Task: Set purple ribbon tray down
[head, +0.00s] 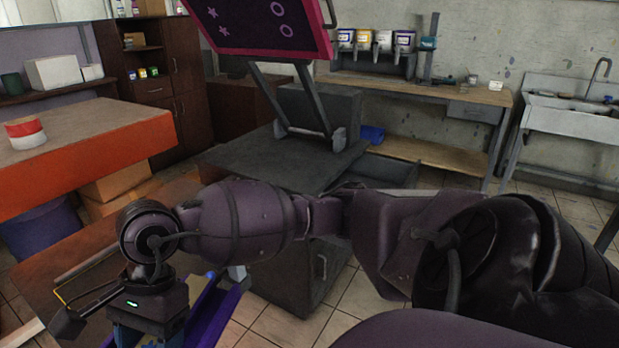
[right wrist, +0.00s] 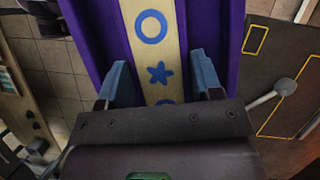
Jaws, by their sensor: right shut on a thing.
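The purple ribbon tray (right wrist: 210,35) fills the upper middle of the right wrist view. A cream ribbon (right wrist: 140,15) with blue circle and star prints runs along it. My right gripper (right wrist: 162,85) is shut on the tray, one blue finger on each side of the ribbon. In the head view part of the purple tray (head: 212,312) shows at the bottom, beside my right gripper's dark body; the arm hides much of it. Its underside is hidden, so I cannot tell whether it touches anything. My left gripper is not in view.
A brown tabletop with yellow outlines (right wrist: 285,65) and a pale-handled tool (right wrist: 284,87) lies right of the tray in the wrist view. The dark press (head: 265,158) with its raised pink-edged screen stands behind my arm. An orange-sided table (head: 90,165) is at left.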

